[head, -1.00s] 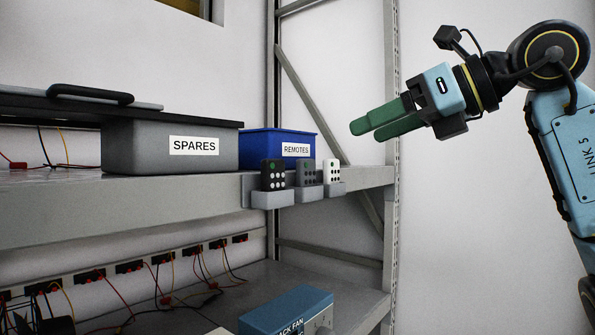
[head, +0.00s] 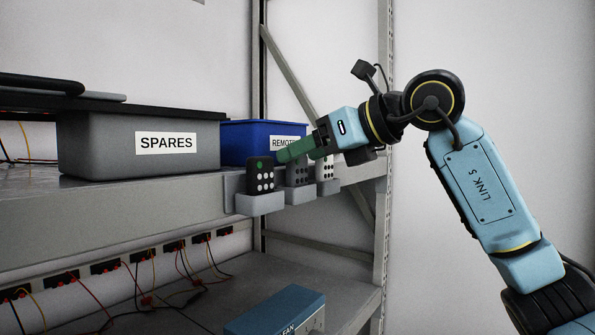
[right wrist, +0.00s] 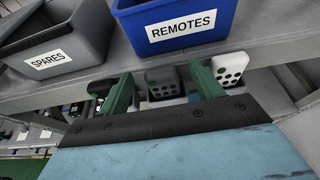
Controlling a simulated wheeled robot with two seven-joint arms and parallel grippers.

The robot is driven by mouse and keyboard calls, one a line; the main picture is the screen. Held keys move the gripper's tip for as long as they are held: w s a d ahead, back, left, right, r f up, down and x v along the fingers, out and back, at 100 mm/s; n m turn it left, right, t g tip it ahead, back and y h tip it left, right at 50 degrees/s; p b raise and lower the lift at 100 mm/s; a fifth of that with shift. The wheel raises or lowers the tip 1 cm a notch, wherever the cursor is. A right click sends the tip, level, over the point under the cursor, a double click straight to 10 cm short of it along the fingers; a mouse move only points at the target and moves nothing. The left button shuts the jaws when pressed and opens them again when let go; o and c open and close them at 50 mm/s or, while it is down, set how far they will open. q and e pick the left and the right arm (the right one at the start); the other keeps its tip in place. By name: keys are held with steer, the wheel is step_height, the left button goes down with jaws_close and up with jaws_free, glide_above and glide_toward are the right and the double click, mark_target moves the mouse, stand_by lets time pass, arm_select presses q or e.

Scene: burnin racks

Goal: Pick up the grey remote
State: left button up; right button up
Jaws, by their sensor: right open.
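The grey remote (head: 298,174) stands upright in the middle holder on the shelf edge, between a black remote (head: 261,175) and a white remote (head: 326,172). My right gripper (head: 288,154) is at its top, and a green finger hides part of it. In the right wrist view the grey remote (right wrist: 164,81) shows between the two open green fingers (right wrist: 163,92), with nothing gripped. The white remote (right wrist: 230,68) is just right of the right finger. The black remote (right wrist: 101,88) is partly hidden by the left finger. My left gripper is out of view.
A blue REMOTES bin (head: 240,143) stands behind the remotes, with a grey SPARES bin (head: 90,150) to its left. A rack post (head: 384,210) rises on the right. A lower shelf holds a blue box (head: 275,312) and wires.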

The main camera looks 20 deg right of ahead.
steer(key=shift+x, duration=1.25)
steer(key=shift+w+a, duration=0.1)
steer(key=c, duration=1)
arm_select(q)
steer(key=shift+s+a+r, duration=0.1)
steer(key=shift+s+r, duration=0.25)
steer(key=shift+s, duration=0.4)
arm_select(e)
steer(key=shift+c, duration=0.3)
steer(key=shift+r, duration=0.1)
